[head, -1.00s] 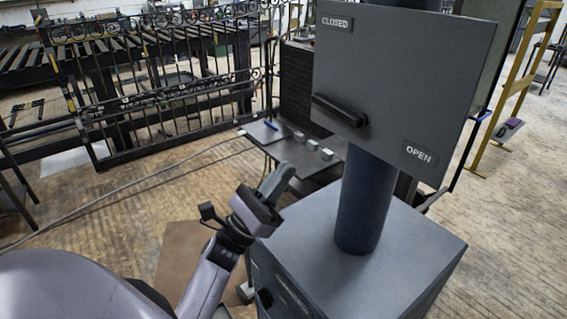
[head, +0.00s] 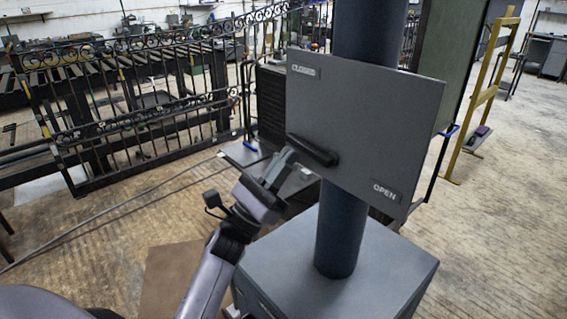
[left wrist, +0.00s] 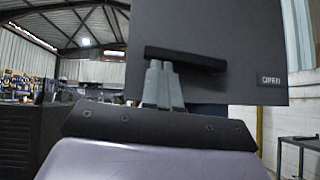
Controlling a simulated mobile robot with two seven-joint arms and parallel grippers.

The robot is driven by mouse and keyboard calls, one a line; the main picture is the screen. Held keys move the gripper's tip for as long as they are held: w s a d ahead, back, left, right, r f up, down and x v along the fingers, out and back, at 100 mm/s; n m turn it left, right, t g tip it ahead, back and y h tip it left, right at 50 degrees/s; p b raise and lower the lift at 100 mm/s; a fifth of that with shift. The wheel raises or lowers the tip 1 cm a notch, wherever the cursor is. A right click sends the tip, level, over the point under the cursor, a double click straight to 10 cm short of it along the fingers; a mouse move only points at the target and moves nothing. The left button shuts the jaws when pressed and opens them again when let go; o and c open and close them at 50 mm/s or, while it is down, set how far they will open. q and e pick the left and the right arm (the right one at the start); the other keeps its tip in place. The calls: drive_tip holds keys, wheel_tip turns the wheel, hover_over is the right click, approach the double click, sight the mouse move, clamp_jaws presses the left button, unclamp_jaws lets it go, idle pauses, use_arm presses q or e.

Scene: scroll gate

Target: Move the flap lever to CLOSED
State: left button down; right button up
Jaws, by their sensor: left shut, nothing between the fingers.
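The flap lever (head: 311,149) is a black bar on a dark grey panel (head: 370,115) and points left, sloping slightly up, from its pivot. The CLOSED label (head: 304,70) is at the panel's upper left and the OPEN label (head: 385,191) at its lower right. My left gripper (head: 284,160) is shut and empty, just below the lever's free end. In the left wrist view its fingertips (left wrist: 160,66) reach the underside of the lever (left wrist: 185,58); I cannot tell whether they touch. My right gripper is not in view.
A dark blue column (head: 343,225) carries the panel and stands on a grey box (head: 375,265). A low dark table is partly hidden behind my left gripper. An ornate iron gate (head: 130,120) stands at the back left. The wooden floor at left is mostly clear.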

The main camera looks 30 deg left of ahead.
use_arm(q)
drive_tip(key=shift+m, duration=0.3)
drive_tip(key=shift+a+r+m+g+h+b, duration=0.1)
drive_tip(key=shift+r+m+g+h+b, duration=0.1)
drive_tip(key=shift+m+g+h+b, duration=0.5)
